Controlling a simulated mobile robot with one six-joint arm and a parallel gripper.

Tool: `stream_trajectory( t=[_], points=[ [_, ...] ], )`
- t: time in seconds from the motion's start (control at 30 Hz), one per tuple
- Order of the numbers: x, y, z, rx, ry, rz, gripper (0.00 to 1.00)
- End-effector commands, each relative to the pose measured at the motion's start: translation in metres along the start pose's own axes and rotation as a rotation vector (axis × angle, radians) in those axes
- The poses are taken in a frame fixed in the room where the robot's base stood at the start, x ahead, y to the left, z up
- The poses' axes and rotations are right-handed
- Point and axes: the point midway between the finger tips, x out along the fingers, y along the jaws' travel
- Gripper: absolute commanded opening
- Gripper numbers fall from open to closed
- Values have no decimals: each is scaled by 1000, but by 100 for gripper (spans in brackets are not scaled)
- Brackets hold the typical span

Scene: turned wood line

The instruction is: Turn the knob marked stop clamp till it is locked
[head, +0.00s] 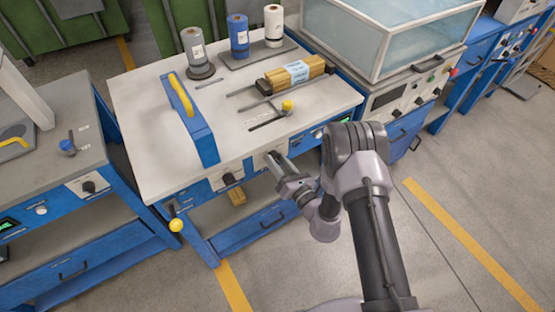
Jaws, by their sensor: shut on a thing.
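My gripper (277,161) reaches from the right to the front panel of the middle workbench (150,135). It is shut on a knob on that panel, and the fingers hide most of the knob. Another black knob (229,179) sits on a white plate to the left of my gripper, apart from it. The marking beside the held knob is too small and too covered to read, and so is the angle of the knob.
On the bench stand a blue fence with a yellow handle (190,115), a yellow-knobbed lever (287,105) in a slot, a bundle of wood (295,76) and several rolls. A yellow-balled lever (176,224) sticks out at the front left corner. A clear-hooded machine (395,45) adjoins at right.

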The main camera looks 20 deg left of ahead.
Motion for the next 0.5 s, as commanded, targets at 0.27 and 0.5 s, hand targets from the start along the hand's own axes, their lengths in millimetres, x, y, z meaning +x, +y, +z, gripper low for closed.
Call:
stream_trajectory(
  t=[0.27, 0.5],
  points=[
    [0, -1, 0, 260, 1, -1, 0],
    [0, -2, -1, 487, 1, -1, 0]
  ],
)
